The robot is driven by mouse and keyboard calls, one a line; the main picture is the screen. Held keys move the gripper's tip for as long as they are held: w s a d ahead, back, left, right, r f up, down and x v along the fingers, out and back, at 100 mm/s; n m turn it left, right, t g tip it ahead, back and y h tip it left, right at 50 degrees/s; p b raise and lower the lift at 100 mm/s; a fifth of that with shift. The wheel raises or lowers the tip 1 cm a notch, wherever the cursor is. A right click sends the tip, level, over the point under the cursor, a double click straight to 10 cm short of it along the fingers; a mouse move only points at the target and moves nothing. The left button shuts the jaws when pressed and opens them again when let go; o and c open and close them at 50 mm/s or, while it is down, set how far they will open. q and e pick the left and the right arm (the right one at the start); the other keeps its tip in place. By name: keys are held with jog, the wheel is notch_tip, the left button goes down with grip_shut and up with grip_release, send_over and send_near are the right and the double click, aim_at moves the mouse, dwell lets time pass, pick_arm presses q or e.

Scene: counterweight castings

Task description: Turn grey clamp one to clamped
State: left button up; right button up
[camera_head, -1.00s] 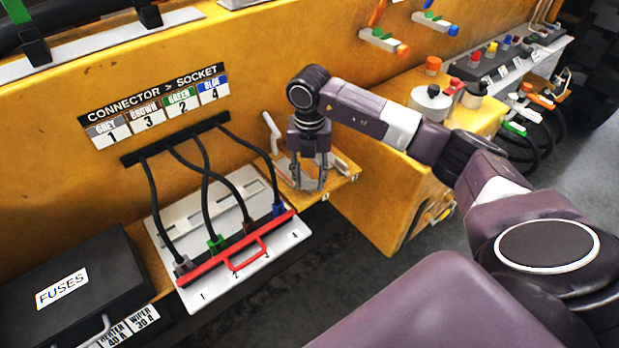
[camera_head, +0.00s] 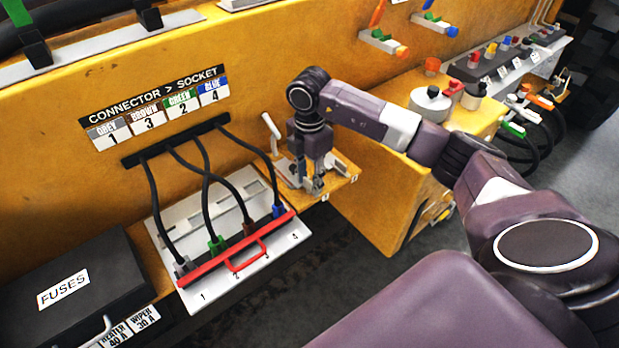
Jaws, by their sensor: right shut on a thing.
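Grey clamp one (camera_head: 271,134) is on the small yellow shelf (camera_head: 335,185) right of the connector panel. Its light grey handle stands up, leaning left, beside my gripper. My right gripper (camera_head: 315,186) points down over the shelf near its front edge, its fingers close together, shut on part of the clamp. The gripped part is mostly hidden by the fingers. A second light grey handle (camera_head: 346,167) lies low on the shelf just right of the gripper. My left gripper is not in view.
Left of the shelf, a white socket board (camera_head: 270,256) with a red bar (camera_head: 205,262) holds several black cables. A black fuse box (camera_head: 62,278) is at lower left. A yellow box (camera_head: 385,190) with a grey pot (camera_head: 430,104) stands at right.

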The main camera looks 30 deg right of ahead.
aim_at(309, 181)
jog(key=shift+w+r+m, duration=0.1)
jog(key=shift+m, duration=0.2)
jog(key=o, duration=1.2)
jog(key=shift+c, duration=0.2)
notch_tip(309, 181, up, 12)
